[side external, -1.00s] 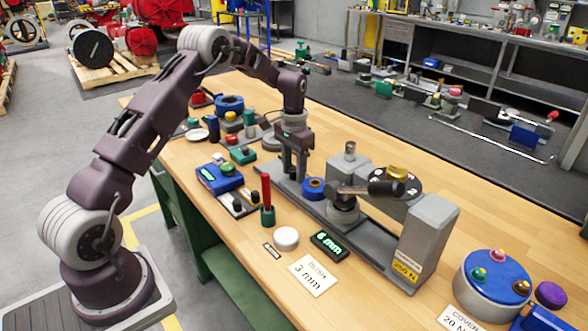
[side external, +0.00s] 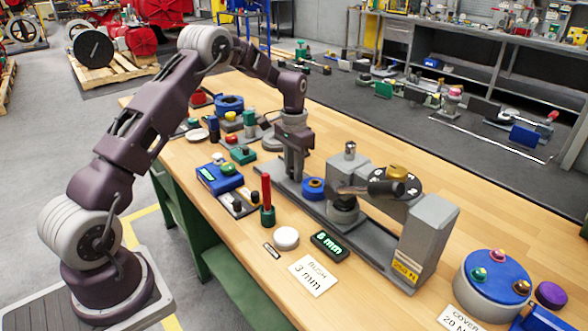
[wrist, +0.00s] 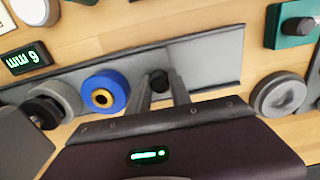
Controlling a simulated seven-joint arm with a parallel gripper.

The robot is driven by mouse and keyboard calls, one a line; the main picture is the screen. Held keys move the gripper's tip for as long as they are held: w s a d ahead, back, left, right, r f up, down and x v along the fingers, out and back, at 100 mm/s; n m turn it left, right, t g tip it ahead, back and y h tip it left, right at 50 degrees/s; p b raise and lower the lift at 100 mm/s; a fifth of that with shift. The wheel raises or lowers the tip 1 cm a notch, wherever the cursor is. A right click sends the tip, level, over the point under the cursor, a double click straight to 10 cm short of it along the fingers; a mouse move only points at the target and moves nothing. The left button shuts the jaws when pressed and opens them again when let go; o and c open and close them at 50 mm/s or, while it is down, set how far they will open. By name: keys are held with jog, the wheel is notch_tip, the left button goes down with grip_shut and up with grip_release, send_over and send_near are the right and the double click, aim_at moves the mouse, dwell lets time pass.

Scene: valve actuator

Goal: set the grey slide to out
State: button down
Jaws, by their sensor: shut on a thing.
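My gripper (side external: 294,180) points straight down over the far-left end of the long grey base of the fixture. In the wrist view its two fingers (wrist: 161,88) stand on either side of a small black knob (wrist: 159,78) and are shut on it. The knob sits on the grey track (wrist: 205,62), which looks like the grey slide; its outline is hard to tell from the base. A blue ring with a yellow centre (wrist: 104,92) stands beside the knob; it also shows in the side view (side external: 314,187). No in or out marking is legible.
The fixture's grey post and dark lever (side external: 372,188) stand right of the gripper. A display reading 6 mm (side external: 328,244) and a card reading BUSH 3 mm (side external: 313,275) lie in front. A red-handled tool (side external: 267,195) and a blue box (side external: 218,177) stand nearby.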

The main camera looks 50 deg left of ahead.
dwell(0.6)
jog(key=a, duration=1)
jog(key=shift+a+r, duration=0.1)
jog(key=shift+a, duration=0.25)
jog(key=c, duration=1.3)
grip_release()
jog(key=shift+o, duration=0.7)
jog(key=shift+d, duration=0.1)
notch_tip(320, 180, up, 7)
